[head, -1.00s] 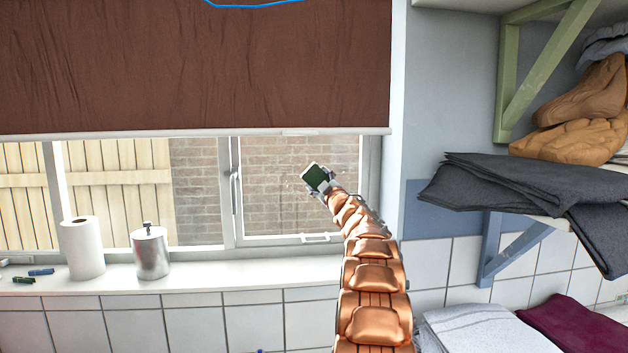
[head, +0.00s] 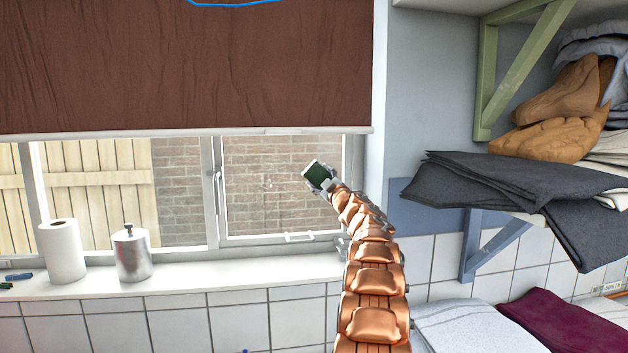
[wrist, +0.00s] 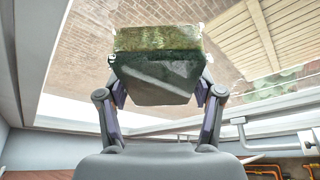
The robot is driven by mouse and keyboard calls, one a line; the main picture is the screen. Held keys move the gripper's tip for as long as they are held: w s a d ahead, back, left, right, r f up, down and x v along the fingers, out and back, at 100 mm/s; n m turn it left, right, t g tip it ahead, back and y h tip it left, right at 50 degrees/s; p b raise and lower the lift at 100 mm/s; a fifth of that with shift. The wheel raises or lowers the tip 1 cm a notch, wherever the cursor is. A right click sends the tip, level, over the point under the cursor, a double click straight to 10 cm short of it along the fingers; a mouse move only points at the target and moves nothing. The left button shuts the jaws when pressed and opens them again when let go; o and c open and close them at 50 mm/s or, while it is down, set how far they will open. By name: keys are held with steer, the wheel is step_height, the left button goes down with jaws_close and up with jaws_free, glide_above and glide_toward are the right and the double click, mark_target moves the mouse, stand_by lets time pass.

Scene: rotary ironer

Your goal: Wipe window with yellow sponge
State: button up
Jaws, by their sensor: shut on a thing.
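The sponge (head: 315,171) shows a dark green face in the head view. In the wrist view the sponge (wrist: 155,75) has a yellowish-green layer and a dark green layer. My gripper (head: 322,180) is shut on it, with one finger at each side in the wrist view. The window (head: 250,190) has a white frame, and my gripper holds the sponge in front of its right pane, near the upper right. I cannot tell whether the sponge touches the glass.
A brown blind (head: 180,70) covers the window's upper part. A paper roll (head: 62,255) and a metal canister (head: 131,255) stand on the sill (head: 200,283). A shelf with dark grey cloths (head: 490,180) juts out at the right. The sill's right part is clear.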

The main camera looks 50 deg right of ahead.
mark_target(282, 176)
steer(key=shift+s+d+f, duration=0.1)
steer(key=shift+s+d, duration=0.25)
steer(key=shift+d, duration=0.1)
steer(key=shift+w+a+b, duration=0.7)
steer(key=shift+w+a, duration=0.6)
steer(key=shift+a, duration=0.3)
steer(key=shift+w+a+b, duration=0.7)
steer(key=shift+w+a, duration=0.65)
steer(key=shift+a, duration=0.2)
steer(key=shift+w+a+b, duration=0.7)
steer(key=shift+w+a, duration=0.6)
steer(key=shift+a, duration=0.3)
steer(key=shift+s, duration=0.1)
